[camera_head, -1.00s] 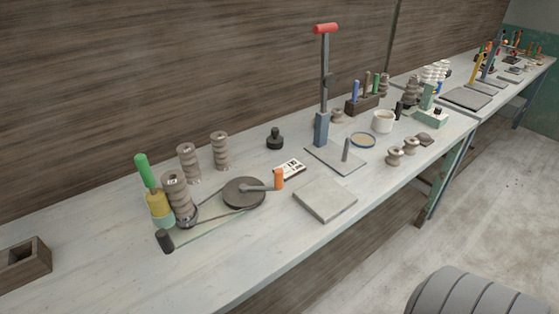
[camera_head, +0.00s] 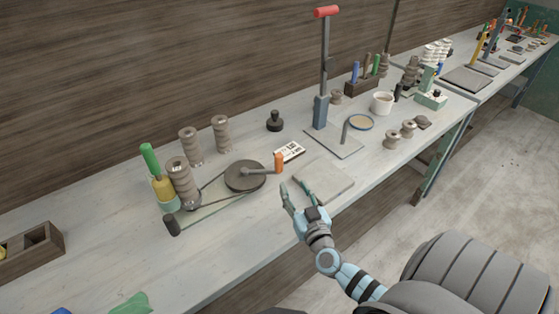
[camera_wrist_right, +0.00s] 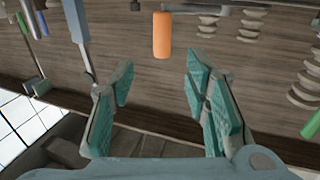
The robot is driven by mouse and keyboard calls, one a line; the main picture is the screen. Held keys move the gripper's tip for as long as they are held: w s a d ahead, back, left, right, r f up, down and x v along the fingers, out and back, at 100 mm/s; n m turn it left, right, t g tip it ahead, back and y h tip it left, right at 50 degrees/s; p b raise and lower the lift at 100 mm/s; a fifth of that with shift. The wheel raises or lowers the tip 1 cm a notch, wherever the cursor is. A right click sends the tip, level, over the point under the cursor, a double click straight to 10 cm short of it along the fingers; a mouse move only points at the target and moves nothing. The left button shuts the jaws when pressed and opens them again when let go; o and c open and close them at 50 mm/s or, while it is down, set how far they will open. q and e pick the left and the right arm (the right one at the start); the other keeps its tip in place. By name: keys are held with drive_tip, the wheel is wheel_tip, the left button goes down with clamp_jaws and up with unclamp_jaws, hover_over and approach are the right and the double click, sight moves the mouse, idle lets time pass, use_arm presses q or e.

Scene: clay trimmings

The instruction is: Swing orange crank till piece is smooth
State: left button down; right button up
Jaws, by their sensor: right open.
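The orange crank handle (camera_head: 279,161) stands upright at the end of an arm on a dark round wheel (camera_head: 240,176). A belt runs from the wheel to a small base that bears a ribbed grey-brown clay piece (camera_head: 181,184). The piece is too small to judge its smoothness. My right gripper (camera_head: 295,187) is open and empty, just in front of and right of the crank handle. In the right wrist view the handle (camera_wrist_right: 162,36) shows beyond the open fingers, between their lines and apart from them. My left gripper is out of view.
A flat grey slab (camera_head: 326,180) lies close right of my gripper. A lever press (camera_head: 321,112) with a red handle stands behind it. A green-handled tool (camera_head: 150,160) stands by the clay piece. A wooden box (camera_head: 58,240) is at the left.

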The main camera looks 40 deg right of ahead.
sight(280, 164)
drive_tip(key=b+x, duration=0.3)
drive_tip(key=x, duration=0.9)
drive_tip(key=shift+w+f+b, duration=0.15)
drive_tip(key=shift+w+b, duration=0.15)
drive_tip(key=shift+w, duration=0.05)
drive_tip(key=shift+w+d, duration=0.1)
drive_tip(key=shift+w, duration=0.15)
drive_tip(key=shift+r, duration=0.2)
drive_tip(key=shift+c, duration=0.3)
clamp_jaws()
